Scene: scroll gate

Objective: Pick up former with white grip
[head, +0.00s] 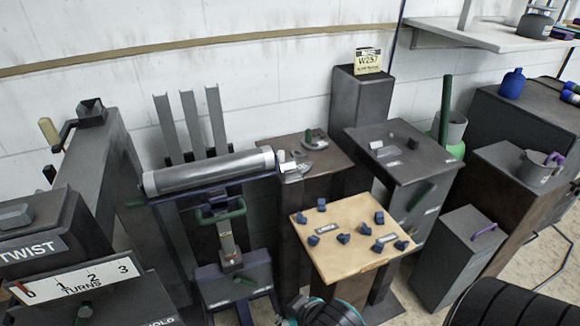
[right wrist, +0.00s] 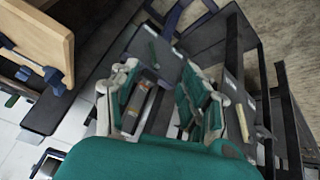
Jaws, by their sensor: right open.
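I cannot make out for certain which thing is the former with the white grip. A pale upright piece (head: 227,240) stands on a small dark stand below the roller, under a green handle (head: 222,212). In the right wrist view my right gripper (right wrist: 160,92), with teal pads, is open. A pale-and-dark piece (right wrist: 135,110) shows beside its left finger; I cannot tell whether they touch. A thin cream bar (right wrist: 243,122) shows right of the fingers. In the head view, part of my right arm is at the bottom edge. My left gripper is out of view.
A grey roller (head: 210,172) lies left of centre, with upright grey bars behind it. A tan board (head: 345,262) with several blue knobs stands front centre. Dark pedestals (head: 395,150) fill the right. A turns panel (head: 75,284) is at left. Floor shows at lower right.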

